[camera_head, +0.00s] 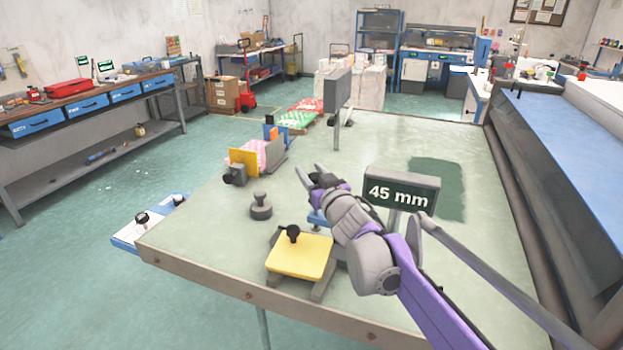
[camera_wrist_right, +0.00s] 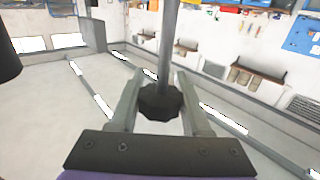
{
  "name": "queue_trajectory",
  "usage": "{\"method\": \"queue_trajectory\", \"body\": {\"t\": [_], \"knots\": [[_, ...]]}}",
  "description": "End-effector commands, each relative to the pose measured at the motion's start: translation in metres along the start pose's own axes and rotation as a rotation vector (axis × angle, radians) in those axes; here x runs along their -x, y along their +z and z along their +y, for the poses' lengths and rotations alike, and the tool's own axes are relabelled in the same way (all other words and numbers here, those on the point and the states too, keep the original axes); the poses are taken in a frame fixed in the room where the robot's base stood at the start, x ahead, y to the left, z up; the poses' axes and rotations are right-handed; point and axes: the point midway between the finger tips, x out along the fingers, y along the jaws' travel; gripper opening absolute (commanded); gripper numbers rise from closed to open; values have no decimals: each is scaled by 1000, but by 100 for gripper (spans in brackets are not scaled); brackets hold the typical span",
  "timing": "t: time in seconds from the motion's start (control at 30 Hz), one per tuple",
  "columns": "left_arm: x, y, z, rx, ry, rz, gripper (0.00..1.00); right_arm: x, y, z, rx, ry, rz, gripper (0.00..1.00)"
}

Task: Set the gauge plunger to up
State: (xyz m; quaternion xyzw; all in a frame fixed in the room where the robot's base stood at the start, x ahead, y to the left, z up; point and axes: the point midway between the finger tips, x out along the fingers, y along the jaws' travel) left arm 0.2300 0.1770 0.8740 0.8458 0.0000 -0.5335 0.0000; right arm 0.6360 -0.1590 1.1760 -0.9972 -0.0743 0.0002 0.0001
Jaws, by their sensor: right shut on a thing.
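The gauge display (camera_head: 400,192) reads "45 mm" on a post on the green table. My right gripper (camera_head: 311,172) is just left of the display in the head view, with its arm crossing from the lower right. In the right wrist view the fingers (camera_wrist_right: 160,78) are on either side of a black lobed knob (camera_wrist_right: 160,103) on a straight grey rod (camera_wrist_right: 168,40), which looks like the gauge plunger. The gripper is shut on this knob. In the head view my arm largely hides the knob and rod, so the plunger's height cannot be told. My left gripper is not in view.
A yellow-topped block (camera_head: 300,257) with a black knob stands at the table's front. A small grey weight-like piece (camera_head: 261,208) sits to its upper left. A yellow plate (camera_head: 245,160) and a grey upright panel (camera_head: 337,92) stand farther back. The table's right rear is clear.

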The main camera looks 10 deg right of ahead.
Motion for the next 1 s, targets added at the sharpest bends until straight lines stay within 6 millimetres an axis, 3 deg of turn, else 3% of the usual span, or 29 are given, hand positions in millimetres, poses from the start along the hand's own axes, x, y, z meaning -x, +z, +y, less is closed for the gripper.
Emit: {"method": "queue_trajectory", "body": {"t": [0.07,0.3,0.33,0.5,0.83,1.0], "knots": [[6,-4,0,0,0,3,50,0,-12,0,1,0,1,0],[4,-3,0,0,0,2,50,0,-11,0,0,-3,3,0],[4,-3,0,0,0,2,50,0,-12,-1,-1,-3,3,50],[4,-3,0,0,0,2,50,0,-11,0,0,-2,2,79],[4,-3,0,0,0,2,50,2,-10,0,0,0,1,79],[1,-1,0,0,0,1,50,22,-10,0,-1,0,1,79]]}}
